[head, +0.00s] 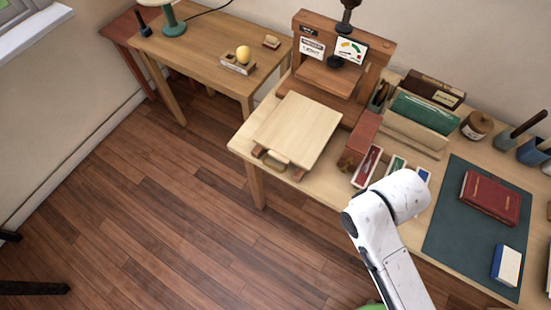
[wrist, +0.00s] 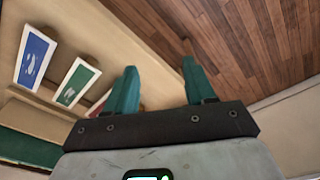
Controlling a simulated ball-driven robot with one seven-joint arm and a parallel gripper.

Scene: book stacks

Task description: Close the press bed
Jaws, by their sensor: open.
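The press (head: 343,50) is a wooden frame with a dark screw at the top, standing at the back left of the workbench. Its bed (head: 298,130) is a pale flat board pulled out of the frame toward the bench's front edge. A brass-coloured handle (head: 272,158) is on the bed's front end. In the wrist view my gripper (wrist: 158,75) has two teal fingers spread apart with nothing between them. It hangs over the bench's front edge near small boxes. The bed is not clear in the wrist view, and my gripper's fingers are hidden in the head view.
Small boxes (head: 367,166) stand just right of the bed. A green mat (head: 470,235) holds a red book (head: 490,196) and a blue-white box (head: 507,264). A side table (head: 205,50) stands at left. The wooden floor (head: 150,210) before the bench is clear.

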